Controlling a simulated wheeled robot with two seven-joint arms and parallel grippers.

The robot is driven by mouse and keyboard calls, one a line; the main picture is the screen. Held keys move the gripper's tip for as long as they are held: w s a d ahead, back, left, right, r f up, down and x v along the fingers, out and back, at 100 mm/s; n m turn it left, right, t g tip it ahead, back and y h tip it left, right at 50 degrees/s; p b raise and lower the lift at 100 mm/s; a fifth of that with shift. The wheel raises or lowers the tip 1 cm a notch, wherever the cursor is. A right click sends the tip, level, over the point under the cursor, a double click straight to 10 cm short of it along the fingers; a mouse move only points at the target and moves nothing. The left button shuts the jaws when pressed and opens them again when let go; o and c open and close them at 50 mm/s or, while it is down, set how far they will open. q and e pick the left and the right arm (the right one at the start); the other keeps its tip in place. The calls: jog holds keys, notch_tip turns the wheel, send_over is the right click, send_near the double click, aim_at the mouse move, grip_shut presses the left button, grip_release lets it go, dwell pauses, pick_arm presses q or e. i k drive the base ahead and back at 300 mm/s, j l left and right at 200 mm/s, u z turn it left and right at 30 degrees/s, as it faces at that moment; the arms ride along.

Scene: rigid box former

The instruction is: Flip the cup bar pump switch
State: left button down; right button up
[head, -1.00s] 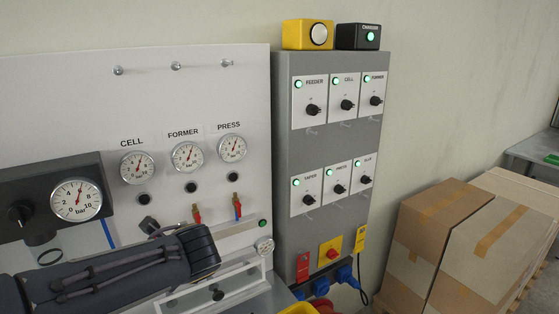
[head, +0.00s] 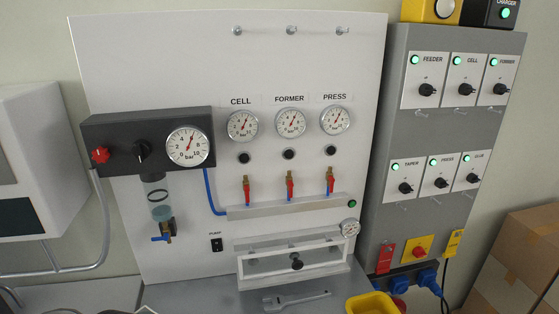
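A small black rocker switch (head: 216,244) labelled PUMP sits low on the white panel (head: 150,60), below the black regulator unit and left of the clear-fronted box. Which way the rocker is tipped is too small to tell. The words "cup bar" cannot be read on its label. Neither of my grippers shows in the head view.
The regulator (head: 110,155) has a red knob and a bar gauge (head: 187,146). Red-handled valves (head: 290,186) stand right of the switch. A wrench (head: 297,300) and a yellow bin (head: 372,304) lie on the bench below. A grey switch cabinet (head: 440,130) stands at right.

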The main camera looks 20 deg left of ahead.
aim_at(217, 245)
jog(key=u, duration=1.3)
